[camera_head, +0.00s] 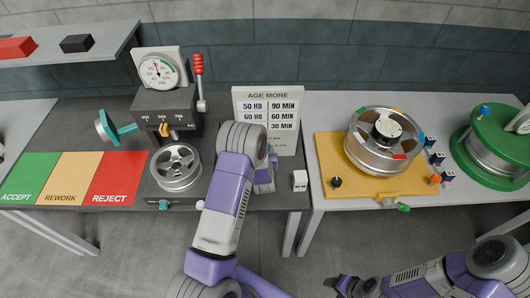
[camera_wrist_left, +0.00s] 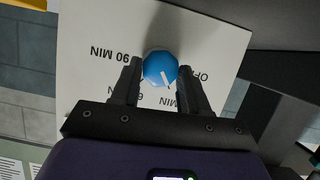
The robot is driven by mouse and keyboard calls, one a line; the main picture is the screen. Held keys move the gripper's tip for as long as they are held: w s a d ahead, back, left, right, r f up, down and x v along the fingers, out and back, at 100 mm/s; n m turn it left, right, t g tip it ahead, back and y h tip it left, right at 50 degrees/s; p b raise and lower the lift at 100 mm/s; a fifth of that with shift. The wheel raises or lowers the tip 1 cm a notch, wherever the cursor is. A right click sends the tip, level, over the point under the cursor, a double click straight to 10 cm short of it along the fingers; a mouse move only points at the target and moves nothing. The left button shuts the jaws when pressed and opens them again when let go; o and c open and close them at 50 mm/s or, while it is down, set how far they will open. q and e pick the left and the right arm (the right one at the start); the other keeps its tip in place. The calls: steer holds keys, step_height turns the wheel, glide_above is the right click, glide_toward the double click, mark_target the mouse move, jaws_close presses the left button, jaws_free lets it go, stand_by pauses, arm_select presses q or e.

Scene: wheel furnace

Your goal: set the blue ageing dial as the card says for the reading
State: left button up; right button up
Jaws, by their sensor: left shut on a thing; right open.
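The blue ageing dial (camera_wrist_left: 160,68) sits between the fingers of my left gripper (camera_wrist_left: 156,85), which is shut on it. Its white mark points down and slightly right, beside the right finger. Upside-down labels ring it: 90 MIN, part of a 6-number, a MIN with its number hidden, and OFF partly covered. In the head view my left arm hides the dial and most of the left gripper (camera_head: 264,182). The AGE MORE card (camera_head: 268,93) shows 50 HB 90 MIN, 60 HB 60 MIN and 30 MIN; its lower left is covered. The gauge (camera_head: 158,70) needle points nearly straight up. My right gripper (camera_head: 337,287) is open, low in front.
The tester with a red-knobbed lever (camera_head: 199,70) stands at the back left, a wheel (camera_head: 176,166) in front of it. Accept, rework and reject mats (camera_head: 115,178) lie left. A yellow fixture (camera_head: 330,150) holds another wheel (camera_head: 385,140). A green reel (camera_head: 495,150) stands far right.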

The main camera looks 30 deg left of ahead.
arm_select(q)
steer(key=o, duration=1)
steer(key=shift+o, duration=0.2)
steer(key=v, duration=0.7)
steer(key=shift+s, duration=0.2)
steer(key=shift+s+d+r, duration=0.1)
steer(key=shift+d, duration=0.05)
